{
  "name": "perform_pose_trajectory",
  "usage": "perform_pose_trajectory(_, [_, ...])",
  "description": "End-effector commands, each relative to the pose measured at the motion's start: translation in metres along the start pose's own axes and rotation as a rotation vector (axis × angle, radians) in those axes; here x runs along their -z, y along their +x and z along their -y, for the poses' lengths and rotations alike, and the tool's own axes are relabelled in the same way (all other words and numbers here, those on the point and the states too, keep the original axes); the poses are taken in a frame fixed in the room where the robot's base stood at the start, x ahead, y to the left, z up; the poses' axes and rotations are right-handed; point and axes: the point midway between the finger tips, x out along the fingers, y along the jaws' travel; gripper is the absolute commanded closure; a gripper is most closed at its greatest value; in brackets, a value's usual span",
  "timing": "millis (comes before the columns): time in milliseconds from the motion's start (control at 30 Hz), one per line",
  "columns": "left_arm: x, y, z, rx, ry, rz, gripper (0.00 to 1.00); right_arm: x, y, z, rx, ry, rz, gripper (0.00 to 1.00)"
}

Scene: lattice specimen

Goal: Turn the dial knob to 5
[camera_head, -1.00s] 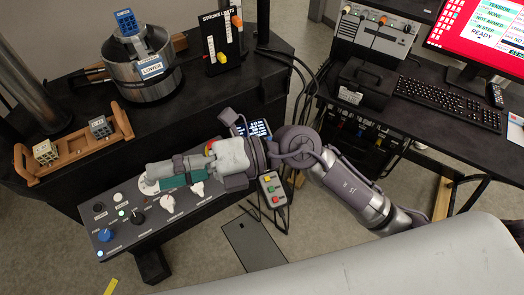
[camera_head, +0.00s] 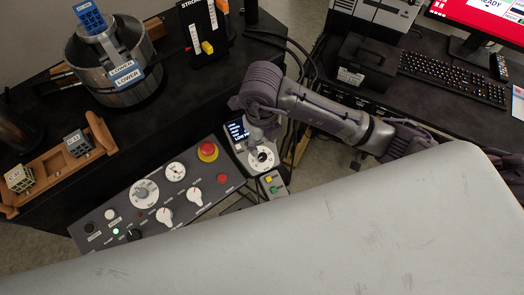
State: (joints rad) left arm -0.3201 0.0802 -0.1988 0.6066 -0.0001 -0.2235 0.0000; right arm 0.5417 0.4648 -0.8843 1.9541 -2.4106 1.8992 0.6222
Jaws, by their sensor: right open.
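A grey sloped control panel (camera_head: 119,207) stands at the lower left. It carries a large round white dial with a grey knob (camera_head: 145,193); its numbers are too small to read. Two smaller white knobs (camera_head: 165,217) sit to its right and below. Another small round white dial (camera_head: 262,158) with a dark centre shows right of the panel. My right gripper (camera_head: 256,139) is open, just above that small dial and well right of the large knob; my arm partly hides its fingers, and I cannot tell whether it touches anything. My left gripper is not in view.
A red mushroom button (camera_head: 208,151) and a white gauge (camera_head: 175,173) are on the panel. A small lit screen (camera_head: 237,134) and a button pendant (camera_head: 272,184) are close to my right gripper. A steel pot (camera_head: 113,82) and a wooden rack (camera_head: 62,170) stand behind. A large grey surface fills the front.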

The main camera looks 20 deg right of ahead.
Motion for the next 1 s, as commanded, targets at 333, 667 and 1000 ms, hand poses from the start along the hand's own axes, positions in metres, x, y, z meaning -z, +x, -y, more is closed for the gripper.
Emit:
perform_pose_trajectory(333, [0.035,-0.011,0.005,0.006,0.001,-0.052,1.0,0.0,0.065,-0.001,-0.003,0.001,-0.002,0.49])
perform_pose_trajectory(667, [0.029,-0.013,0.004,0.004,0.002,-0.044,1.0,0.0,0.081,-0.001,-0.002,-0.001,0.001,0.49])
perform_pose_trajectory(1000, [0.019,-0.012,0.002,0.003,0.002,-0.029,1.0,0.0,0.081,-0.001,-0.002,-0.001,0.001,0.79])
